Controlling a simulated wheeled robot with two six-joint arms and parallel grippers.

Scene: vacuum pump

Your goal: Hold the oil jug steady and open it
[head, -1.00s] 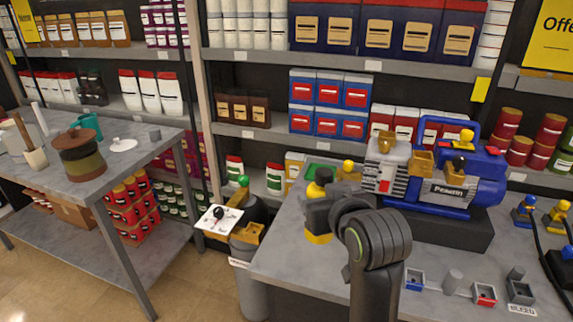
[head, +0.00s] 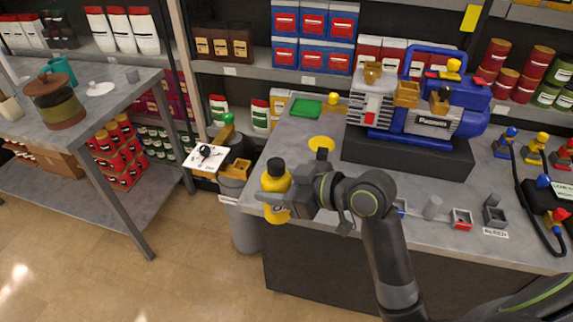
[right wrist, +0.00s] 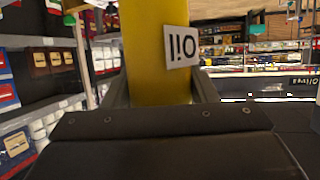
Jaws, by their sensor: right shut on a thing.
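The oil jug (head: 276,183) is yellow with a black cap (head: 276,167). It is upright, in front of the table's left edge and off the tabletop. My right gripper (head: 275,203) is shut on the jug's body from the right. In the right wrist view the yellow jug (right wrist: 147,45) fills the space between the fingers (right wrist: 160,90), and its white label reads OIL upside down. The cap is on the jug and nothing touches it. My left gripper is not in view.
A blue pump (head: 430,115) stands on a black block on the grey table (head: 290,140). A yellow disc (head: 321,142) and a green tray (head: 305,108) lie at its left. A grey bin (head: 243,215) stands beside the table. Floor at the left is open.

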